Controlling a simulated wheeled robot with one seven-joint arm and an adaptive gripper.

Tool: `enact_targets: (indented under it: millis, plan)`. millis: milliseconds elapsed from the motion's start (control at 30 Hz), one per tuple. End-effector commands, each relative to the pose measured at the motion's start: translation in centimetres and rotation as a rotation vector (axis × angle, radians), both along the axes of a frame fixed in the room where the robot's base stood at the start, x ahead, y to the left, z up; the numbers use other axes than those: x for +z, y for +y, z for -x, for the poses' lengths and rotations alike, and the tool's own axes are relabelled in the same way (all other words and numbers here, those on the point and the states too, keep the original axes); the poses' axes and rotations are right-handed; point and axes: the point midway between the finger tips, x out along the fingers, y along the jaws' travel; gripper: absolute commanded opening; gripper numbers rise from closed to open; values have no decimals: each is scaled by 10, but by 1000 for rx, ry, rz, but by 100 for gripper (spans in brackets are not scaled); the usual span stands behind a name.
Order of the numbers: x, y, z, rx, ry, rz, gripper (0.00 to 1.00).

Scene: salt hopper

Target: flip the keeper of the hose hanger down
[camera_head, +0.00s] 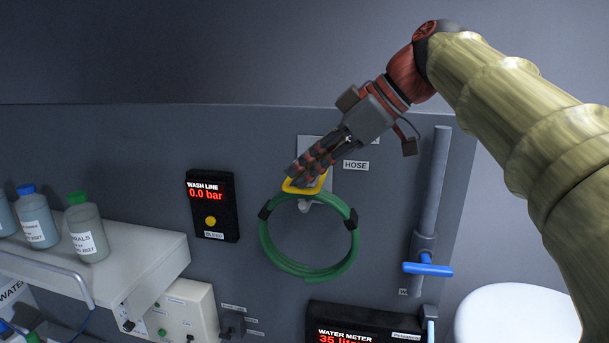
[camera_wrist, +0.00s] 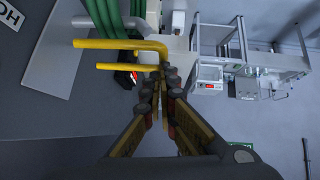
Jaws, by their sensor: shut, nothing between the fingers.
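The hose hanger has a pale wall plate (camera_head: 311,145) with a light hook (camera_head: 307,204). A coil of green hose (camera_head: 353,246) hangs on it. The yellow keeper (camera_head: 290,187) is at the top of the coil, partly hidden by my gripper. In the wrist view the keeper (camera_wrist: 118,43) shows as two yellow bars, one bent at its right end, beside the green hose (camera_wrist: 108,18). My gripper (camera_head: 297,177) is shut and empty, its tips close to the keeper. In the wrist view the tips (camera_wrist: 165,78) are beside the bend; I cannot tell whether they touch.
A wash line display (camera_head: 211,207) is on the wall to the left. A vertical grey pipe (camera_head: 433,190) with a blue handle (camera_head: 428,269) is to the right. A water meter (camera_head: 365,323) is below. Bottles stand on a shelf (camera_head: 140,252) at left.

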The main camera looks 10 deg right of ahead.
Motion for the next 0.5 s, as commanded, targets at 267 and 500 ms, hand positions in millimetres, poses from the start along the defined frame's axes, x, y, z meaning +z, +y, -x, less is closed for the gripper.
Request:
enact_targets:
  millis: [267,500]
  plan:
    - [-18,2,3,0,-98,40,0]
    - [-28,2,5,1,-181,76,0]
